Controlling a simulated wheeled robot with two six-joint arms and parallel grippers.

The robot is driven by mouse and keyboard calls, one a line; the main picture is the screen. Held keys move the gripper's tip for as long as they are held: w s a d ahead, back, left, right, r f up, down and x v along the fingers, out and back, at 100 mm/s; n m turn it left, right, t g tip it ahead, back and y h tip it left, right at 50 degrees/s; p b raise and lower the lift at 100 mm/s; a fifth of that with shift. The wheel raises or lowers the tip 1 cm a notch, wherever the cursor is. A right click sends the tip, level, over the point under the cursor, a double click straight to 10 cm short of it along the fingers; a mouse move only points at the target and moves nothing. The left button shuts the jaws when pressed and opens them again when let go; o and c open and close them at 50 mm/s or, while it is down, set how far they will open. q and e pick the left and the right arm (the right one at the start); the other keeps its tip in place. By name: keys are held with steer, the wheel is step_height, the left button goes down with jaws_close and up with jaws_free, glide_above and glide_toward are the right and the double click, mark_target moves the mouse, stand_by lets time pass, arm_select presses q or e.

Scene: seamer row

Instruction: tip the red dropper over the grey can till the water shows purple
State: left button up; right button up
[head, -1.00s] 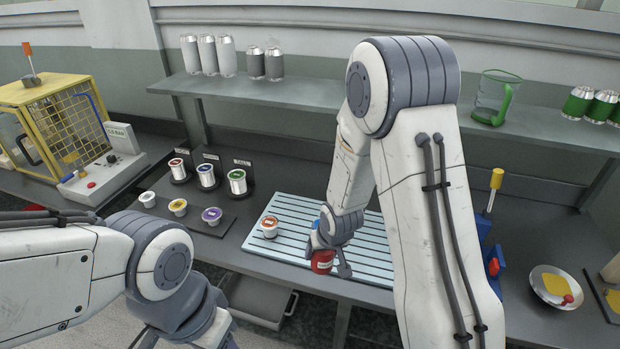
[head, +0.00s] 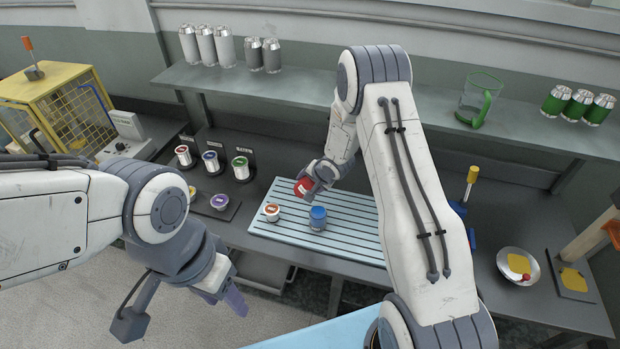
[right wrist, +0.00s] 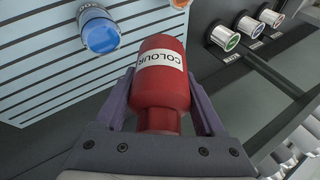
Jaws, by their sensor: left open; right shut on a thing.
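The red dropper (head: 303,187), labelled COLOUR, is in my right gripper (head: 312,179) above the back left part of the slatted blue mat. In the right wrist view the dropper (right wrist: 160,75) sits between both fingers (right wrist: 160,105), clear of the mat. Two dark grey cans (head: 263,55) stand on the shelf beside lighter ones. No purple water shows. My left gripper (head: 185,312) is open and empty in front of the bench.
The blue mat (head: 350,243) has free room at its front right. A yellow cage machine (head: 60,110) is at far left. A glass jug (head: 480,100) and green cans (head: 578,104) are on the shelf.

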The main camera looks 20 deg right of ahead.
steer(key=shift+f+y+b, duration=0.3)
steer(key=shift+f+y, duration=0.1)
steer(key=shift+f, duration=0.15)
steer(key=b, duration=0.1)
steer(key=f+t+y+b, duration=0.1)
steer(key=shift+w+a+f+m+b, duration=0.15)
steer(key=shift+w+a+m+b, duration=0.15)
steer(key=shift+a+b, duration=0.1)
steer(key=f+t+y+b, duration=0.1)
steer(key=b, duration=0.2)
steer(key=a+f+m+t+y+b, duration=0.1)
steer(key=y+b, duration=0.1)
steer(key=b, duration=0.2)
steer(key=shift+w+a+f+t, duration=0.15)
steer(key=shift+w+t, duration=0.25)
steer(key=m+t+y+b, duration=0.1)
steer(key=t+b, duration=0.1)
steer(key=b, duration=0.3)
steer(key=m+t+y+b, duration=0.1)
steer(key=t+y+b, duration=0.1)
steer(key=b, duration=0.3)
steer(key=m+t+y+b, duration=0.1)
steer(key=t+y+b, duration=0.1)
steer(key=b, duration=0.4)
steer(key=shift+w+a+r+t, duration=0.15)
steer(key=shift+r+t, duration=0.25)
steer(key=shift+t, duration=0.3)
steer(key=shift+s+r+m+t+b, duration=0.2)
steer(key=shift+r+m+t+b, duration=0.35)
steer(key=shift+m+t+b, duration=0.2)
